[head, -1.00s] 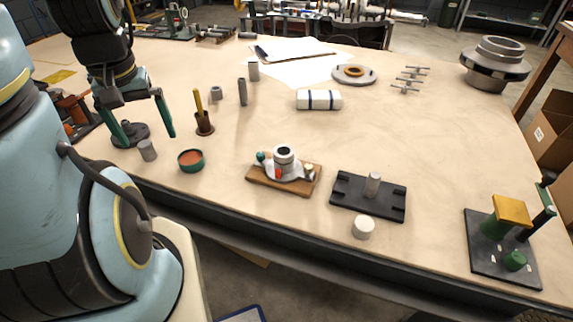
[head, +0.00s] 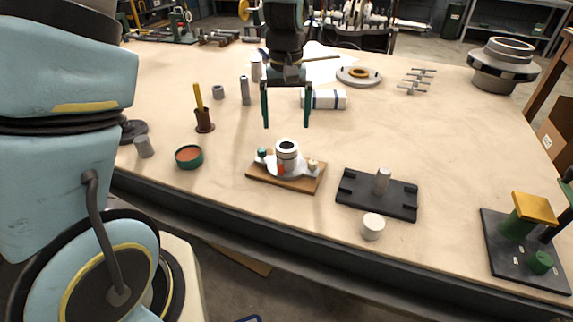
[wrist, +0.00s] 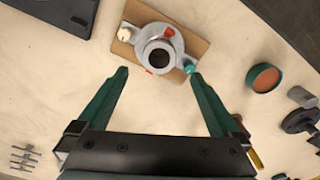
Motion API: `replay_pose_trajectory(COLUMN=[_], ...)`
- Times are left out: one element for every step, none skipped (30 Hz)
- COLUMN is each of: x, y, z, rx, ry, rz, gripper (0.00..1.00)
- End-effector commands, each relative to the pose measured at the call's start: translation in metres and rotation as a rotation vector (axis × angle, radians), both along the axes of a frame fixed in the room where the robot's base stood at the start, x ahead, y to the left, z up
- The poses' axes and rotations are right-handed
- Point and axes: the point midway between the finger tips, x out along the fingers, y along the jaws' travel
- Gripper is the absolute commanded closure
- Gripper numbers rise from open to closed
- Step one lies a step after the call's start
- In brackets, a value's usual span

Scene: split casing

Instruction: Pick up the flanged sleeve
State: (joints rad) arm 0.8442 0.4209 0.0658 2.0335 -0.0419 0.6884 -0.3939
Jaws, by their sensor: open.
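A light grey hollow sleeve with a wide flange, which looks like the flanged sleeve (head: 287,150), stands upright on a wooden board (head: 258,176) near the table's front edge. Teal, red and cream parts sit around its flange. In the wrist view the flanged sleeve (wrist: 158,56) shows its dark round bore, on the wooden board (wrist: 193,46). My gripper (head: 286,124) is open and empty, pointing down, and appears above the sleeve. In the wrist view my gripper (wrist: 159,74) has its fingers wide apart, with the sleeve just beyond the fingertips.
A black slotted plate with a grey pin (head: 382,180) lies to the right, with a white cylinder (head: 373,227) in front. A teal-rimmed cup (head: 189,157) and a brown holder with a yellow stick (head: 204,121) are left. A white roll (head: 327,99) lies behind.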

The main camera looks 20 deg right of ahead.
Motion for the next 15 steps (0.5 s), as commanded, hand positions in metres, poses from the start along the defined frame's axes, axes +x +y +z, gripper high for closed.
replay_pose_trajectory(x=[-0.001, -0.001, -0.001, -0.001, -0.001, 0.000, 0.000, -0.001, 0.000, 0.000, 0.000, -0.001, -0.001, -0.001, -0.001], y=[0.001, 0.001, 0.001, 0.001, 0.001, 0.001, 0.001, 0.001, 0.001, 0.001, 0.001, 0.001, 0.001, 0.001, 0.001], z=[-0.007, -0.012, -0.018, -0.023, -0.028, -0.033, -0.037, -0.040, -0.043, -0.045, -0.047, -0.049, -0.050, -0.052, -0.055], rx=[0.004, 0.005, 0.005, 0.005, 0.004, 0.003, 0.003, 0.003, 0.002, 0.002, 0.002, 0.002, 0.002, 0.002, 0.002], ry=[0.004, 0.004, 0.004, 0.004, 0.004, 0.003, 0.003, 0.003, 0.002, 0.002, 0.002, 0.002, 0.002, 0.002, 0.002], rz=[0.000, 0.001, 0.001, 0.001, 0.001, 0.001, 0.001, 0.001, 0.001, 0.001, 0.001, 0.001, 0.001, 0.001, 0.001], gripper=[0.00, 0.00, 0.00, 0.00, 0.00, 0.00, 0.00, 0.00, 0.00, 0.00, 0.00, 0.00, 0.00, 0.00, 0.00])
